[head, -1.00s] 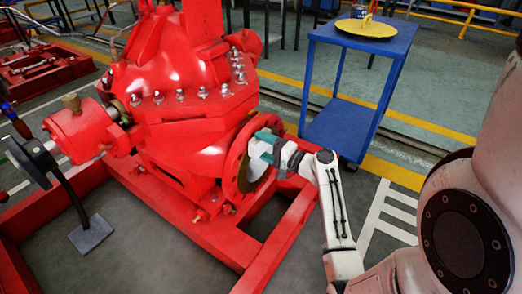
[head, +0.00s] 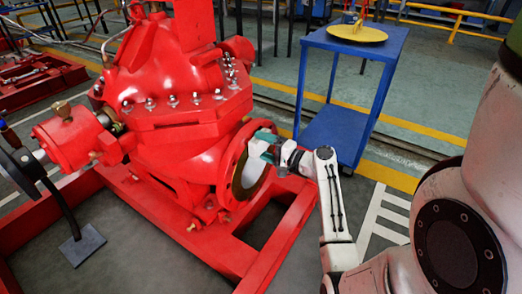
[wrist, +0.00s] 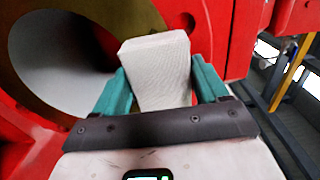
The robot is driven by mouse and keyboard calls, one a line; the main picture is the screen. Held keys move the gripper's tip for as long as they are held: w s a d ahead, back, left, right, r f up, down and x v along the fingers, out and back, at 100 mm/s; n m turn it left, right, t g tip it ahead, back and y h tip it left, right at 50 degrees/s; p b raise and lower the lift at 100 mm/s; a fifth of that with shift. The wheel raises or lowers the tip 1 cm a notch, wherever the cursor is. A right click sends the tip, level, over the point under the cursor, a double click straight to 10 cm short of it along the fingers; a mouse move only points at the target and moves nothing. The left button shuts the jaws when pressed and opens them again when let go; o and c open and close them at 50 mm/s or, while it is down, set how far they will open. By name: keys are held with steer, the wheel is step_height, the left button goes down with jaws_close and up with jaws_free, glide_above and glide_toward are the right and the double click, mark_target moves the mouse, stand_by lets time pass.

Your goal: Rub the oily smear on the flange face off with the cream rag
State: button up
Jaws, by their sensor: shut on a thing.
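The cream rag (wrist: 158,70) is a pale folded pad between the teal fingers of my gripper (wrist: 160,90). My gripper, also in the head view (head: 266,150), is shut on the rag at the flange of the red pump. The flange (head: 232,165) is a red ring with bolt holes around a pale round opening. In the wrist view a tan-brown face (wrist: 60,18) borders the opening, and the rag overlaps its right side. I cannot tell whether the rag touches the face. A dark patch (wrist: 104,40) shows left of the rag; I cannot tell if it is the smear or shadow.
The red pump (head: 180,130) stands on a red base frame (head: 275,235). A blue trolley (head: 370,45) with a yellow round tray (head: 357,33) stands at the back right. Open floor lies right of the frame.

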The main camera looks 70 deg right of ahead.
mark_target(245, 152)
steer(key=shift+s+d, duration=0.1)
steer(key=shift+d, duration=0.35)
steer(key=shift+d, duration=0.15)
steer(key=d, duration=0.1)
steer(key=d+b, duration=0.1)
steer(key=shift+s+d, duration=0.3)
steer(key=shift+d, duration=0.1)
steer(key=shift+w+a+p, duration=0.4)
steer(key=shift+a+p, duration=0.4)
steer(key=shift+a, duration=0.8)
steer(key=shift+w+a+p, duration=0.35)
steer(key=shift+a+p, duration=0.4)
steer(key=shift+a, duration=0.8)
steer(key=shift+w+a+p, duration=0.4)
steer(key=shift+a+p, duration=0.4)
steer(key=shift+a, duration=0.8)
steer(key=v, duration=0.9)
steer(key=shift+p, duration=0.45)
